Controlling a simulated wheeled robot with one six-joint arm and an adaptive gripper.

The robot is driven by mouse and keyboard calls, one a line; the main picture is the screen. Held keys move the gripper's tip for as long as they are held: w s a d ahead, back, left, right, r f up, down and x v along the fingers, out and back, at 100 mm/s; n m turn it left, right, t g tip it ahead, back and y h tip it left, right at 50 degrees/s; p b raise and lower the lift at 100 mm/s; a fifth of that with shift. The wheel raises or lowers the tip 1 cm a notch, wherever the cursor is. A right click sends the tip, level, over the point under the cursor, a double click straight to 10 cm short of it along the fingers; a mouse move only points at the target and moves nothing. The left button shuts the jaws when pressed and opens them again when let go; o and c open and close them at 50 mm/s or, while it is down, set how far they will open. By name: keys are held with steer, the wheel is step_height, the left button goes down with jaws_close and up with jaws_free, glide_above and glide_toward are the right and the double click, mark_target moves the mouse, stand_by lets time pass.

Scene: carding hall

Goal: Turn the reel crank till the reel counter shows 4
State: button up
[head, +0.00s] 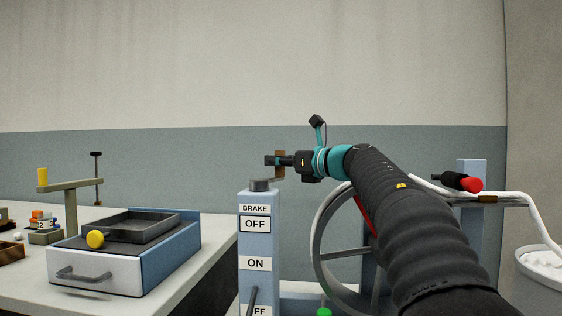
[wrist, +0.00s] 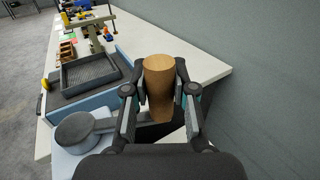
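The crank has a round grey hub (head: 261,184) on top of a blue post (head: 257,208). Its upright wooden handle (wrist: 158,85) stands at the end of a short grey arm (wrist: 120,124). My gripper (head: 279,161) reaches the handle from the right; in the wrist view its fingers (wrist: 160,88) sit on both sides of the wood and look closed on it. The large grey wheel (head: 322,222), perhaps the reel, stands behind my arm and is partly hidden. I cannot make out a reel counter reading.
The post has BRAKE, OFF and ON labels (head: 255,263). A bench (head: 30,300) at left holds a blue drawer box (head: 170,255) with a grey tray (head: 145,226), a yellow knob (head: 95,239) and small blocks. A white hose (head: 520,197) and a red-tipped black part (head: 471,184) are at right.

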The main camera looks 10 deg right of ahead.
steer(key=o, duration=0.4)
steer(key=v, duration=1.2)
